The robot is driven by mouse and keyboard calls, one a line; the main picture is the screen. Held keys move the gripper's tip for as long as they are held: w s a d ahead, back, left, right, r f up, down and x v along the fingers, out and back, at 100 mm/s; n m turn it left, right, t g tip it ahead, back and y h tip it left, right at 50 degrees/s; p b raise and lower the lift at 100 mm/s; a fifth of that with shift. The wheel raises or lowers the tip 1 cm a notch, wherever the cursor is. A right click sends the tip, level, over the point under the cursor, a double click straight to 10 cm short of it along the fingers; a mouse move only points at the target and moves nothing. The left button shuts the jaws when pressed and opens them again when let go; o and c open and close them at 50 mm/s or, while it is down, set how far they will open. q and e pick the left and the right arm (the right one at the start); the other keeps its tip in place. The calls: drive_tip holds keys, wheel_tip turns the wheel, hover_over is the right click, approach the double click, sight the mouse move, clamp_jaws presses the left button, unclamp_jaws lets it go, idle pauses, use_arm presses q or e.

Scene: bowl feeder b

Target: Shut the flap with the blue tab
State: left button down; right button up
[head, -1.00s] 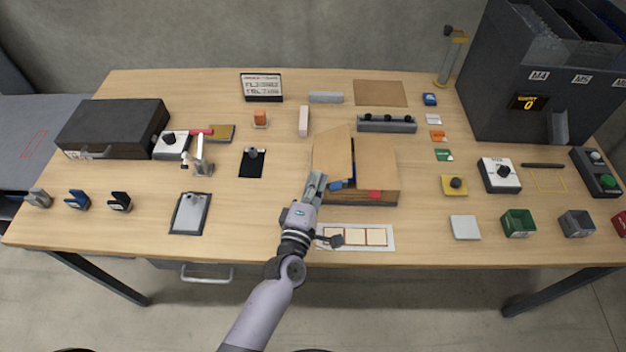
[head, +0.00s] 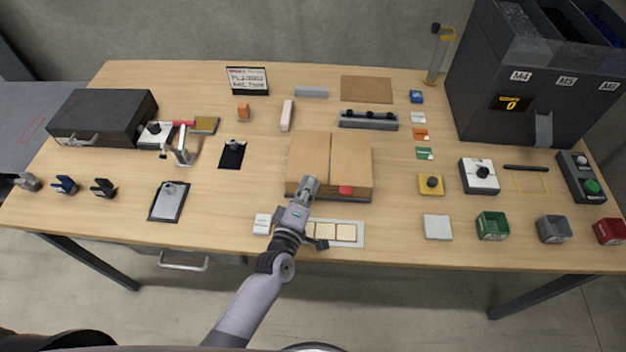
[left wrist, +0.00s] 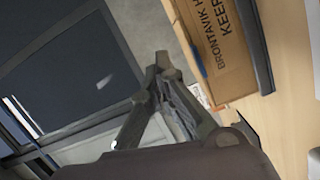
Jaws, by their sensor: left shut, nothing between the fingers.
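The cardboard box (head: 350,195) stands near the middle of the table. Both its left flap (head: 308,153) and its right flap (head: 351,155) look flat across the top, with a thin seam between them. A red tab (head: 345,189) shows on the right flap's front edge. The blue tab does not show in the head view, where my gripper covers part of the left flap's front edge. My left gripper (head: 310,184) is shut and empty at that edge; I cannot tell whether it touches. The left wrist view shows its closed fingers (left wrist: 162,65) beside the printed box wall (left wrist: 218,45).
A strip with pale squares (head: 346,233) and a white block (head: 262,223) lie in front of the box, close to my left arm. A grey rail with black knobs (head: 368,120) lies behind it. Bare table lies left and right of the box.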

use_arm(q)
drive_tip(key=shift+d+f+m, duration=0.25)
drive_tip(key=shift+f+m, duration=0.15)
drive_tip(key=shift+m, duration=0.3)
use_arm(e)
drive_tip(key=shift+a, duration=1.05)
drive_tip(key=shift+d, duration=0.45)
drive_tip(key=shift+r, duration=0.1)
